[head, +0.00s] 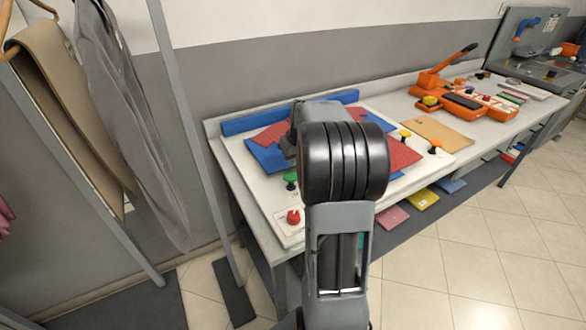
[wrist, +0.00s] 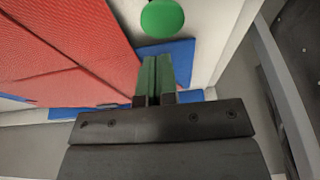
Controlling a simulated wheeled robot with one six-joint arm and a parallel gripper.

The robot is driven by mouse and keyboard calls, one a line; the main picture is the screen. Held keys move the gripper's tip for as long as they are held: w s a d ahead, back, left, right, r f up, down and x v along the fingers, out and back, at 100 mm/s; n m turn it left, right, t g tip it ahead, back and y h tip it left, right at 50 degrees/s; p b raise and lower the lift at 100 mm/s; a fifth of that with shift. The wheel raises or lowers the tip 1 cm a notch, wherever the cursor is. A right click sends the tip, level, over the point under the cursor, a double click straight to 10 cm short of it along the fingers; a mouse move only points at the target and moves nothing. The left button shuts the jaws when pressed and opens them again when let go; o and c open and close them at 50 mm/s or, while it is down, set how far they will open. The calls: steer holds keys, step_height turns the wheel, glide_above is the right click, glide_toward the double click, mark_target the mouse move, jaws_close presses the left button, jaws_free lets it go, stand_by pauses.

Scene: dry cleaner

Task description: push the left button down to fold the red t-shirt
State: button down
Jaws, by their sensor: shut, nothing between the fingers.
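The red t-shirt (head: 403,155) lies spread on blue panels (head: 268,157) of a white board, partly hidden behind my arm in the head view. In the wrist view the red t-shirt (wrist: 60,50) fills the left side. A green button (head: 291,177) stands on the board left of my arm. A green round button top (wrist: 162,18) shows beyond my fingertips in the wrist view, apart from them. My gripper (wrist: 157,62) is shut and empty, over a blue panel edge (wrist: 180,52). My arm hides the gripper in the head view.
A red button (head: 293,217) is at the board's front left corner. Yellow (head: 405,134) and orange (head: 435,146) buttons stand at its right. An orange press (head: 465,97) is further right on the table. Clothes (head: 130,110) hang on a rack at left.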

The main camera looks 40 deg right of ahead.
mark_target(294, 177)
steer(key=shift+a+f, duration=0.15)
steer(key=shift+f, duration=1.9)
step_height(294, 177, down, 5)
steer(key=b, duration=0.3)
steer(key=shift+b, duration=0.3)
steer(key=shift+r, duration=0.1)
step_height(294, 177, up, 5)
steer(key=p, duration=0.3)
steer(key=shift+r+p, duration=0.1)
steer(key=shift+p, duration=0.2)
steer(key=v, duration=0.9)
steer(key=shift+b, duration=0.4)
steer(key=shift+s, duration=0.1)
